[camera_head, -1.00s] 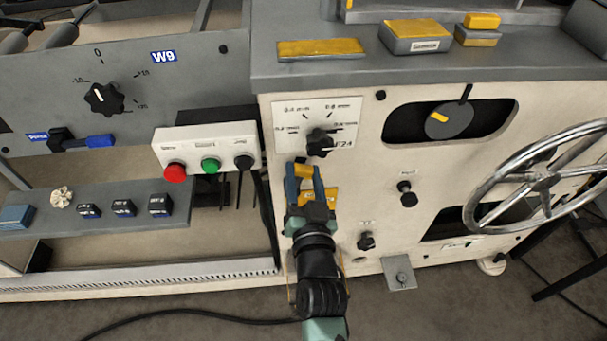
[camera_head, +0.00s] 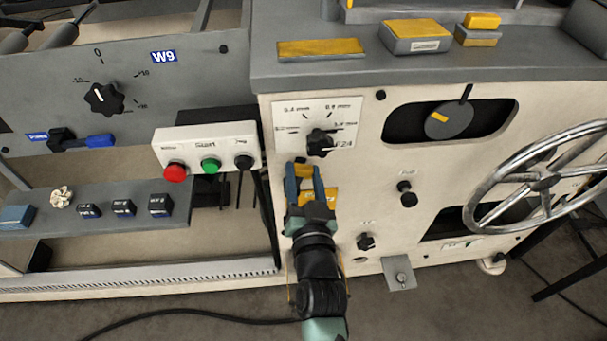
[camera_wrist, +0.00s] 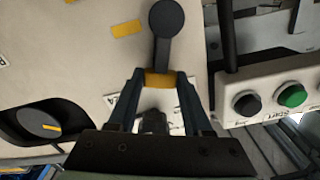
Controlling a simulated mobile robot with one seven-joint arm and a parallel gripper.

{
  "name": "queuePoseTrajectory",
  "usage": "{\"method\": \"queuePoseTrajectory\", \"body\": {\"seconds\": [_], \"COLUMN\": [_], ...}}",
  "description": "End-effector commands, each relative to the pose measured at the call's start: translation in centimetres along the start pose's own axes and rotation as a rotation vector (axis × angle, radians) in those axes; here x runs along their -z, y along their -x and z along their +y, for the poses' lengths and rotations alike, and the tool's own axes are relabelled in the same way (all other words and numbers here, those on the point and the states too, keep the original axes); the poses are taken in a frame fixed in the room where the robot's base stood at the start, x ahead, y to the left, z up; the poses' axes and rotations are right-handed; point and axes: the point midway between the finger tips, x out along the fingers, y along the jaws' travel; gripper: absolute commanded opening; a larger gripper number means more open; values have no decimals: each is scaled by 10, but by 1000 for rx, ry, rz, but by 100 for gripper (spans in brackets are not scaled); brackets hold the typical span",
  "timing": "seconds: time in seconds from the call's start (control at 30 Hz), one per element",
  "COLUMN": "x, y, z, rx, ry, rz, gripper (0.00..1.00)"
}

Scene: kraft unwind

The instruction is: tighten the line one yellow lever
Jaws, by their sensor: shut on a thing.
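The yellow lever shows in the wrist view as a black arm with a round hub and a yellow grip (camera_wrist: 160,79) at its end. My gripper (camera_wrist: 158,80) is shut on that yellow grip, one finger on each side. In the head view my gripper (camera_head: 304,172) is at the cream machine panel, just below the black knob, with the yellow grip (camera_head: 303,171) between its fingertips. My fingers and wrist hide most of the lever arm and its hub in the head view.
A black selector knob (camera_head: 319,143) sits just above my gripper. A yellow plate (camera_head: 322,196) is on the panel beside my fingers. A button box (camera_head: 207,147) with red, green and black buttons stands out to the left. A large handwheel (camera_head: 541,181) is at the right.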

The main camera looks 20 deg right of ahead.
Motion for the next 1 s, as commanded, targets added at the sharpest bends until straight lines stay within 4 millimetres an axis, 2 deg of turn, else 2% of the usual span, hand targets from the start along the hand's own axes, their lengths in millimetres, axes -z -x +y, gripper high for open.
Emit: {"method": "queuePoseTrajectory", "body": {"seconds": [0.37, 1.0], "x": [-3, -17], "y": [0, 0], "z": [7, 41], "rx": [0, -2], "ry": [-89, -653], "rz": [0, -2], "gripper": [0, 0]}}
